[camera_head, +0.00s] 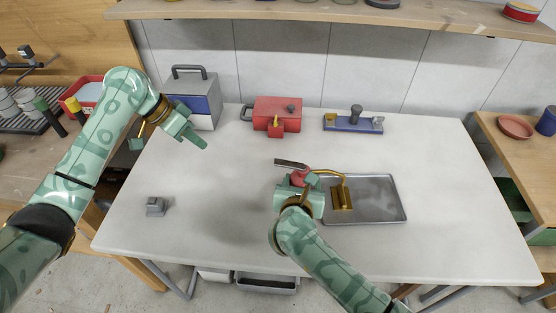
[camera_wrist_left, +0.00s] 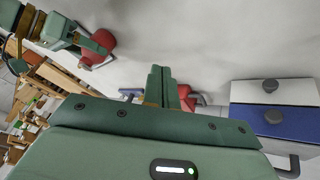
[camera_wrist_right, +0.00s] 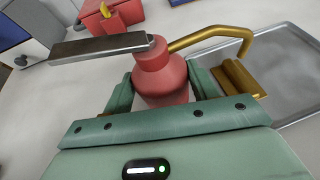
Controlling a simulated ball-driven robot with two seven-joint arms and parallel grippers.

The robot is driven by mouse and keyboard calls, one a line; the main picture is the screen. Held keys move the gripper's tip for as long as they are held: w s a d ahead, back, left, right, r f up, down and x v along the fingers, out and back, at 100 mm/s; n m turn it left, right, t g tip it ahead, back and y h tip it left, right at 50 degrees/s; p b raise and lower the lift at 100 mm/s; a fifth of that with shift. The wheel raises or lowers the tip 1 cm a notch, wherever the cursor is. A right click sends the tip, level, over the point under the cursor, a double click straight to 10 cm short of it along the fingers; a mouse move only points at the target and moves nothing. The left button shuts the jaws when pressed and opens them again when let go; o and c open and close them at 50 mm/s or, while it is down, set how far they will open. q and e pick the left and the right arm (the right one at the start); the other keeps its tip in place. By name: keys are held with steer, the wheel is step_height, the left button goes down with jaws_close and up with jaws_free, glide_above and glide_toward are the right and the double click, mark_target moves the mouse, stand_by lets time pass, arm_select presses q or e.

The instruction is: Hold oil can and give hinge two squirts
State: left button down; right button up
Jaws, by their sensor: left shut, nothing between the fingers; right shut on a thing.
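The red oil can (camera_wrist_right: 160,75) is held between the fingers of my right gripper (camera_wrist_right: 165,88), its gold spout (camera_wrist_right: 225,32) curving to the right and its grey lever to the left. In the head view the oil can (camera_head: 299,177) is mostly hidden by my right gripper (camera_head: 299,192). The brass hinge (camera_head: 342,196) stands in the grey metal tray (camera_head: 385,199); the spout's tip is above or at the hinge's top, contact unclear. My left gripper (camera_head: 200,141) is shut and empty, above the table's back left.
A blue and grey box (camera_head: 196,100) stands at the back left. A red vise-like block (camera_head: 278,114) and a blue fixture (camera_head: 353,122) stand along the back. A small grey block (camera_head: 156,206) sits at front left. The table's middle left is clear.

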mark_target(277, 161)
arm_select(q)
steer(key=s+d+r+m, duration=0.1)
steer(key=d+r+m, duration=0.2)
steer(key=d, duration=0.4)
steer(key=s+d+r+m+g, duration=0.1)
steer(key=d+r+m, duration=0.2)
steer(key=d+m, duration=0.2)
steer(key=d, duration=0.3)
steer(key=shift+s+r+m+g, duration=0.2)
steer(key=shift+s+m+g, duration=0.1)
steer(key=shift+m, duration=0.1)
steer(key=shift+d, duration=0.1)
steer(key=shift+x, duration=3.5)
steer(key=shift+f, duration=0.2)
steer(key=a, duration=0.1)
steer(key=a+f, duration=0.1)
steer(key=a, duration=0.1)
steer(key=shift+s+a+f, duration=0.1)
steer(key=shift+a+f, duration=0.1)
steer(key=shift+f, duration=0.1)
steer(key=shift+r, duration=0.1)
